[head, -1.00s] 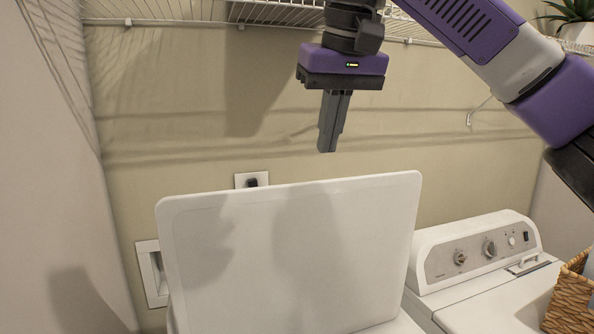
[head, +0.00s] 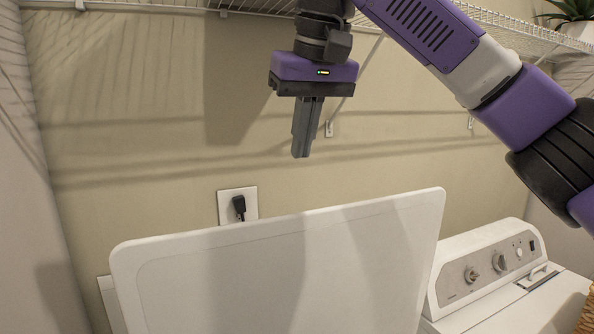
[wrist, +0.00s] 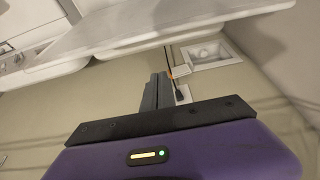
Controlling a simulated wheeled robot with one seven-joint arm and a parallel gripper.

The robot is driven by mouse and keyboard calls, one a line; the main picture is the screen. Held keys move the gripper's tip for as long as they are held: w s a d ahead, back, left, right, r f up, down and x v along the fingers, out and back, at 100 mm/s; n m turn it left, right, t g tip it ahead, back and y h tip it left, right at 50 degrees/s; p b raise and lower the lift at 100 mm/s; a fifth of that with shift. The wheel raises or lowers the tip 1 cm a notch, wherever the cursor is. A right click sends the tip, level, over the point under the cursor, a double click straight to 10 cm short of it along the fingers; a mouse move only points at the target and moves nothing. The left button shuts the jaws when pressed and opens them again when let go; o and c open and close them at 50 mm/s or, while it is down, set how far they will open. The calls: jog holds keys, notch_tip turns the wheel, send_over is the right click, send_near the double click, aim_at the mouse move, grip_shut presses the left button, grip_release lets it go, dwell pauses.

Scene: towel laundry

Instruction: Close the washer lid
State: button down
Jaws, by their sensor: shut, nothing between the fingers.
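The washer lid (head: 290,265) is a wide white panel that stands raised, its top edge tilted up toward the right. In the wrist view the lid (wrist: 150,25) crosses the top of the picture, beyond the fingertips. My gripper (head: 301,155) is shut and empty, fingers pointing down, above the lid's top edge and apart from it in the picture. Its fingers also show in the wrist view (wrist: 157,76). The washer's tub and body are mostly hidden behind the lid or out of frame.
A white machine with a knobbed control panel (head: 490,265) stands at the right. A wall outlet with a black plug (head: 239,205) is behind the lid. A wire shelf (head: 510,35) with a plant (head: 572,12) runs above. A wicker basket (head: 587,318) is at the right edge.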

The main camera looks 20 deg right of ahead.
jog(key=shift+s+f+p, duration=0.15)
jog(key=shift+f+p, duration=0.65)
jog(key=shift+f, duration=1.45)
jog(key=shift+s+f+p, duration=0.15)
jog(key=shift+f+p, duration=0.65)
jog(key=shift+f, duration=1.45)
jog(key=shift+f, duration=0.1)
